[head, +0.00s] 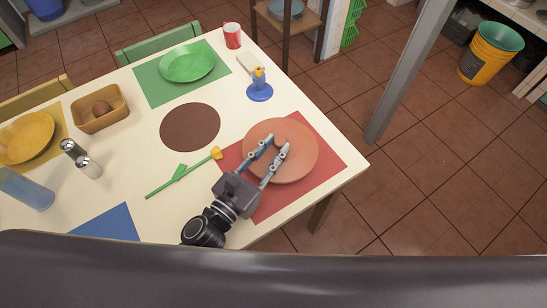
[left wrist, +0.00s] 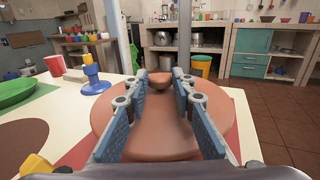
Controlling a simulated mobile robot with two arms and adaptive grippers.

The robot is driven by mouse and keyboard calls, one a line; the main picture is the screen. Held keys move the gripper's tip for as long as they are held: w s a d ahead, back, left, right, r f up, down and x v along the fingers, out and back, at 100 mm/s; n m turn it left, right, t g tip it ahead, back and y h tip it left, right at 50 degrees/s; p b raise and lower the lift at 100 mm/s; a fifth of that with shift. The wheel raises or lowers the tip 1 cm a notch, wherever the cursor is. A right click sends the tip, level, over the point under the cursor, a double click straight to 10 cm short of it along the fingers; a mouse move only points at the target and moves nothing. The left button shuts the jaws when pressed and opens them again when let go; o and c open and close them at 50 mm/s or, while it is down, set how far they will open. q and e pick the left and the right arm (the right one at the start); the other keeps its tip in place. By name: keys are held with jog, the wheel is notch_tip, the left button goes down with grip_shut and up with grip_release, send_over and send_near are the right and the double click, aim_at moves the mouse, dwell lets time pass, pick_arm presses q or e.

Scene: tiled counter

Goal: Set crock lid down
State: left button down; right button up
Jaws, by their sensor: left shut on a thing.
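The crock lid is a round terracotta disc (head: 301,163) with a small knob (head: 279,139), over the red placemat (head: 331,157) at the table's near right corner. My left gripper (head: 277,143) reaches over the lid, shut with its two blue-padded fingers on either side of the knob. In the left wrist view the lid (left wrist: 220,110) lies level below the fingers, and its knob (left wrist: 162,78) is between the fingertips. Whether the lid touches the placemat or hovers just above it I cannot tell. My right gripper is not in view.
A yellow flower with a green stem (head: 180,175) lies left of the red placemat. A blue candle holder (head: 259,90) stands behind the lid. A brown round mat (head: 190,127) lies bare to the left. The table edge is close on the right.

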pick_arm(q)
notch_tip(320, 180, down, 3)
jog(key=shift+b, duration=0.35)
jog(key=shift+f, duration=0.25)
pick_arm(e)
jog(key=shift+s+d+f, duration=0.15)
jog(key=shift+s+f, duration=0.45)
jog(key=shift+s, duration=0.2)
pick_arm(q)
jog(key=shift+f, duration=0.1)
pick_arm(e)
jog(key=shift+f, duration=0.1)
pick_arm(q)
jog(key=shift+f+b, duration=0.5)
jog(key=shift+b, duration=0.15)
jog(key=c, duration=1.6)
grip_release()
jog(key=shift+f, duration=0.1)
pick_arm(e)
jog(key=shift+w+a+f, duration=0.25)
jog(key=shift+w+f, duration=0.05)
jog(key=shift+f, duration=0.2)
